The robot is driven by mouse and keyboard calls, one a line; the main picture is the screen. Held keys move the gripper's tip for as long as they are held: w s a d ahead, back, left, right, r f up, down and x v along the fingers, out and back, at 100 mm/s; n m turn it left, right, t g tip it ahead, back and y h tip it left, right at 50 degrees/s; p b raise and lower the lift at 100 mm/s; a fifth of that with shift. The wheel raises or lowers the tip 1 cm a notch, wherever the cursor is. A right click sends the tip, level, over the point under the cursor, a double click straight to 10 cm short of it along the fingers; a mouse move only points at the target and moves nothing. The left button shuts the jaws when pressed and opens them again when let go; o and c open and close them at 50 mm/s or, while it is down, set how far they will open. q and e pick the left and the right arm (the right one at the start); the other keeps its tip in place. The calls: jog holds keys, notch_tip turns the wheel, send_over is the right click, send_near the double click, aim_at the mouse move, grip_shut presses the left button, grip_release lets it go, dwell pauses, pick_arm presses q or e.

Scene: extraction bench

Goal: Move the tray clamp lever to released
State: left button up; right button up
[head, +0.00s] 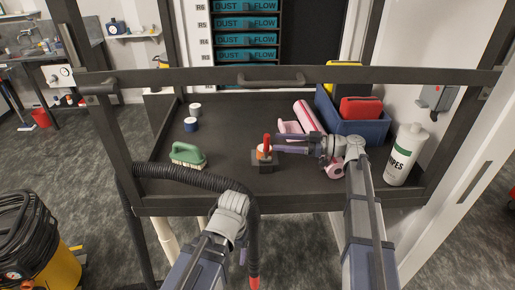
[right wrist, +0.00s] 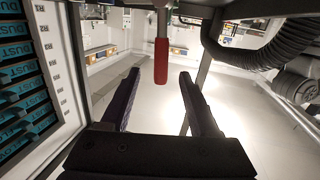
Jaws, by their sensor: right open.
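The clamp lever (head: 267,143) has an upright red handle, standing on a small dark block (head: 262,167) near the front of the dark tray surface (head: 225,150). My right gripper (head: 276,144) reaches in from the right, its fingers open and level beside the handle. In the right wrist view the red handle (right wrist: 161,62) shows in line with the gap between the two open fingertips (right wrist: 160,76). Contact cannot be told. My left arm comes in low at the front. Its gripper is mostly hidden behind the wrist, with only a small purplish part (head: 243,256) showing.
A green brush (head: 187,155) and two small jars stand left on the tray. A blue bin (head: 357,127), pink rolls and a white wipes bottle (head: 405,155) crowd the right. A frame bar (head: 200,77) crosses above. A black hose (head: 180,172) runs along the front edge.

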aim_at(266, 145)
jog(key=w+a+f+n+b, duration=0.1)
jog(key=a, duration=0.7)
jog(key=shift+w+g+y, duration=0.3)
jog(key=shift+w, duration=0.1)
jog(key=shift+c, duration=0.2)
grip_shut()
dwell(1.2)
